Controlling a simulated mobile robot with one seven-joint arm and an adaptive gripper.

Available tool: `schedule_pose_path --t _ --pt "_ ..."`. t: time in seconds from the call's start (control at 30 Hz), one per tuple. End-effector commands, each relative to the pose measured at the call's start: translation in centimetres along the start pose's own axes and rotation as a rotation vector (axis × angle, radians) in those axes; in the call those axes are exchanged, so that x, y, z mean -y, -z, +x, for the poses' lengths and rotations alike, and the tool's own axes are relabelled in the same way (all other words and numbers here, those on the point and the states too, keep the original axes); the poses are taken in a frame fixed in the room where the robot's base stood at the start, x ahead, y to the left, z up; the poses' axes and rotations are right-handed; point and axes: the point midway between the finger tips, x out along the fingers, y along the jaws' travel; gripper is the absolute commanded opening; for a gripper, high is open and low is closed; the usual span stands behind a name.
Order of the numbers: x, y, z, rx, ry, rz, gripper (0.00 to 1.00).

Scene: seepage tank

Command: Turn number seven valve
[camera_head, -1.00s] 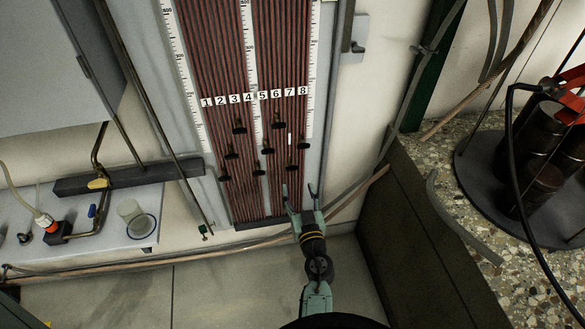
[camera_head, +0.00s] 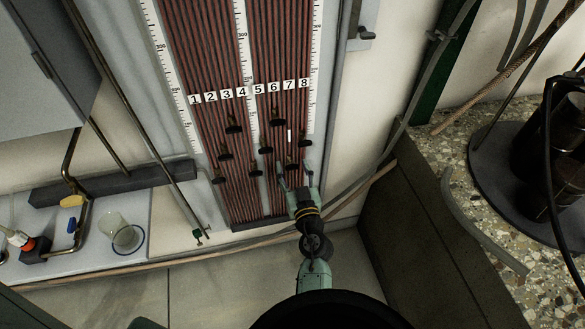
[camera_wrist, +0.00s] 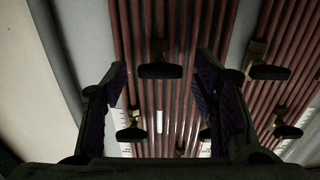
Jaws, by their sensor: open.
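The number seven valve is a small black handle (camera_head: 291,160) low on the tube panel, on the tube below the label 7 (camera_head: 289,85). My gripper (camera_head: 294,170) is open and just below it in the head view, its fingers reaching up on both sides. In the wrist view the same handle (camera_wrist: 160,71) shows between the two open fingers (camera_wrist: 163,80), lying crosswise. I see a gap on each side, so the fingers are apart from it. Depth to the handle is hard to tell.
Neighbouring black valve handles stand close by: one at upper right (camera_head: 305,142), one at left (camera_head: 255,173). A stone-topped counter (camera_head: 470,215) stands at right. A white shelf with a glass beaker (camera_head: 122,235) is at left.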

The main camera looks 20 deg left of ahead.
Motion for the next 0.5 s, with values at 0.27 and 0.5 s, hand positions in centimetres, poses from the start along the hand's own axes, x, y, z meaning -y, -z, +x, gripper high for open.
schedule_pose_path --t 0.27,0.5 --pt "0.0 0.02 0.01 0.0 0.0 0.0 0.44" --pt "0.0 0.02 0.0 0.0 0.0 0.0 0.28"
